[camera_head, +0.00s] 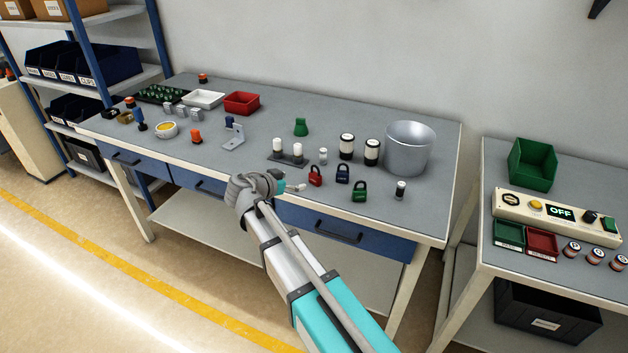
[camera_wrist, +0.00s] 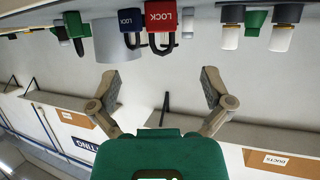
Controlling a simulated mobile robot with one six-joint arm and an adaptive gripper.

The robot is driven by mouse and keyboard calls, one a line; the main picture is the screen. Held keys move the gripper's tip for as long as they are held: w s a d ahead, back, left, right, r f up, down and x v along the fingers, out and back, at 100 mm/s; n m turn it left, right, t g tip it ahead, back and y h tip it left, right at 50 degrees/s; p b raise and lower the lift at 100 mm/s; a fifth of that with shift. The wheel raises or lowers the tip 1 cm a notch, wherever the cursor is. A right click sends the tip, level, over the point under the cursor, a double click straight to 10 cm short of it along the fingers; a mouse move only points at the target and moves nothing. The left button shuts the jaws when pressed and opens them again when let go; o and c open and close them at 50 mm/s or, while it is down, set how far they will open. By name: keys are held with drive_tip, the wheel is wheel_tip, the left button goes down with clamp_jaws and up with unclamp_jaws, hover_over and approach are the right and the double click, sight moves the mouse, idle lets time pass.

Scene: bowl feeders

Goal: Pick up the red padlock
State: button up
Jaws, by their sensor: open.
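The red padlock (camera_head: 315,177) stands on the workbench near its front edge, with a blue padlock (camera_head: 342,175) and a green padlock (camera_head: 360,192) to its right. My gripper (camera_head: 293,187) is open and empty, close to the left of the red padlock. In the wrist view, which is upside down, the red padlock (camera_wrist: 161,14) is at the top centre, ahead of the spread fingers of my gripper (camera_wrist: 160,80) and apart from them. The blue padlock (camera_wrist: 130,19) is just left of it there, overlapping in line of sight.
A large grey bucket (camera_head: 409,150) and white cylinders with dark bands (camera_head: 346,147) stand behind the padlocks. White cylinders on a dark plate (camera_head: 288,158) stand behind my gripper. A small silver-topped cylinder (camera_head: 400,190) is right of the green padlock. A drawer handle (camera_head: 338,231) projects below the bench edge.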

sight(313, 175)
drive_tip(key=b+x, duration=0.1)
drive_tip(key=x, duration=0.4)
drive_tip(key=shift+w+d+f+b, duration=0.2)
drive_tip(key=shift+w+b, duration=0.05)
drive_tip(key=shift+b, duration=0.1)
drive_tip(key=shift+w, duration=0.1)
drive_tip(key=shift+b+x, duration=0.95)
drive_tip(key=shift+x, duration=1.55)
drive_tip(key=c, duration=1.3)
drive_tip(key=shift+r, duration=0.15)
